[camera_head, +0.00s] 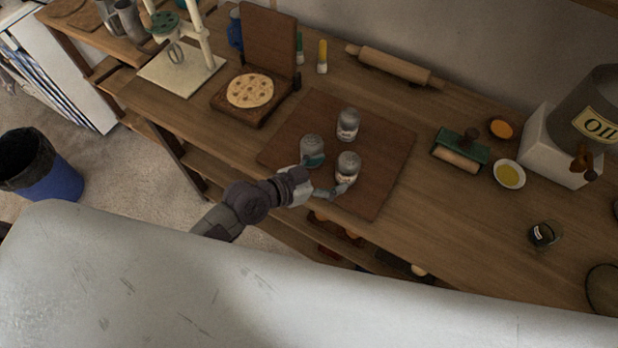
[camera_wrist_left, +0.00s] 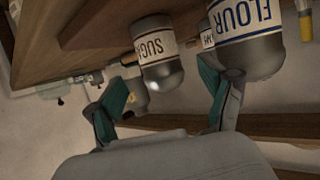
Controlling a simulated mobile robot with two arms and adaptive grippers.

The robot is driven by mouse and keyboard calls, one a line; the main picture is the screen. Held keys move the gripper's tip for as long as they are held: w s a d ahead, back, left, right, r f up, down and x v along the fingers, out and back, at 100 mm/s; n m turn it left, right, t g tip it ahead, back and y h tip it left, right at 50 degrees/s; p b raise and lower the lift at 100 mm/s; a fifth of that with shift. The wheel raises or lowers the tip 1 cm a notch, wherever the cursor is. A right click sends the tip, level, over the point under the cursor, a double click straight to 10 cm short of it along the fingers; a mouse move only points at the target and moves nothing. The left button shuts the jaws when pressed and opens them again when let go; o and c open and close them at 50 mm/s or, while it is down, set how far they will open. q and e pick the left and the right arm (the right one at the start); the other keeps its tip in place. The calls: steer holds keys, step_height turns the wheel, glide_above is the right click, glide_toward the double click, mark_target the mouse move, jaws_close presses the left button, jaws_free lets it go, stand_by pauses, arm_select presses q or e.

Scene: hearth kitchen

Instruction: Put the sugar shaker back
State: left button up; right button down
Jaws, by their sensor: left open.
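Three grey-lidded shakers stand upright on a dark brown board (camera_head: 385,180). The sugar shaker (camera_head: 348,165), its label readable upside down in the left wrist view (camera_wrist_left: 158,58), is the front right one. The flour shaker (camera_head: 311,148) stands to its left and looms large in the left wrist view (camera_wrist_left: 250,40). The third shaker (camera_head: 348,124) is behind; its label is mostly hidden. My left gripper (camera_head: 328,176) is open, with the sugar shaker ahead between its fingers. One finger is between flour and sugar; contact cannot be told. My right gripper is out of view.
A wooden hinged press (camera_head: 268,40) with a round flatbread stands left of the board. A rolling pin (camera_head: 395,65) lies behind. Bare tabletop lies right of the board.

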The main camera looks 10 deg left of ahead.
arm_select(q)
steer(key=b+v, duration=0.1)
steer(key=v, duration=0.6)
steer(key=shift+s, duration=0.15)
steer(key=shift+r, duration=0.1)
